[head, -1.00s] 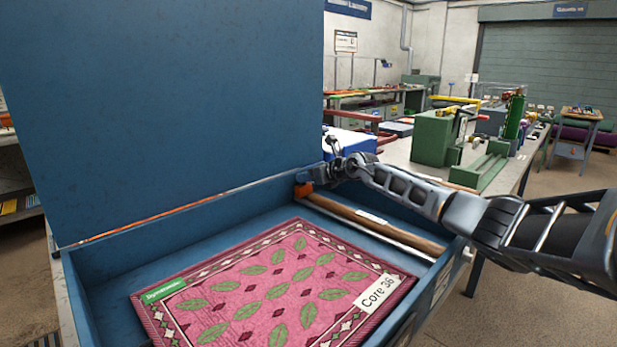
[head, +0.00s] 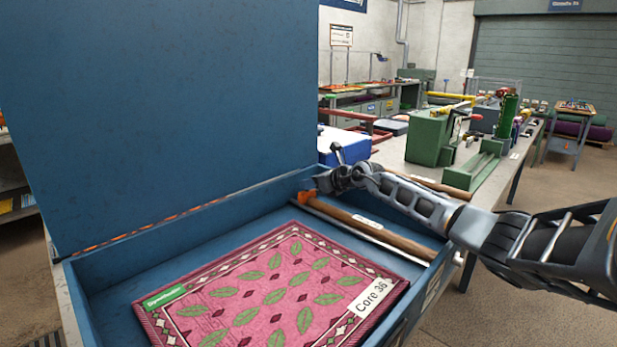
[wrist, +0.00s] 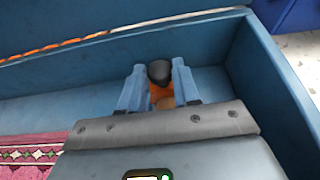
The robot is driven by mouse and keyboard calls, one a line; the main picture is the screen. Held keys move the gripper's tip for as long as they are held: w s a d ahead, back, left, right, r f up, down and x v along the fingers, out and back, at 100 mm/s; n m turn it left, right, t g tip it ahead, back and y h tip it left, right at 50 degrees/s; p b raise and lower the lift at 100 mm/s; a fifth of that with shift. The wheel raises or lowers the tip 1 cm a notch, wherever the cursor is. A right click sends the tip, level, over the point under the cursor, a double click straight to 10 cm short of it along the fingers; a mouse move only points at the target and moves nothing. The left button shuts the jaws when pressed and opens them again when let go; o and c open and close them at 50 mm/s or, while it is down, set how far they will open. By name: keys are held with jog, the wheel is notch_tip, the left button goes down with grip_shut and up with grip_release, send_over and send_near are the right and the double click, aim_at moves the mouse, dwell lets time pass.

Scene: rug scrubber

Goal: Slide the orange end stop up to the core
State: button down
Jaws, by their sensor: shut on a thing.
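The orange end stop (head: 306,197) stands inside the blue box at the far left end of the wooden core (head: 375,229). It looks close against the core's end; whether they touch is hard to tell. My gripper (wrist: 158,86) is shut on the end stop, with a finger on each side of its dark knob (wrist: 159,72). In the wrist view some orange shows below the knob, and the rest is hidden by the gripper body. In the head view my gripper (head: 318,184) reaches over the box's back right corner.
The blue box (head: 232,201) has a raised lid (head: 160,100) on its far left side. A pink rug (head: 270,290) labelled "Core 36" lies in the box beside the core. A thin rail (head: 340,226) runs along the core. A green machine (head: 430,137) stands on the table behind.

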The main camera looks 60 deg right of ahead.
jog(key=c, duration=0.8)
grip_release()
jog(key=shift+c, duration=0.2)
jog(key=v, duration=0.7)
jog(key=shift+s+a+r, duration=0.1)
jog(key=shift+s, duration=0.25)
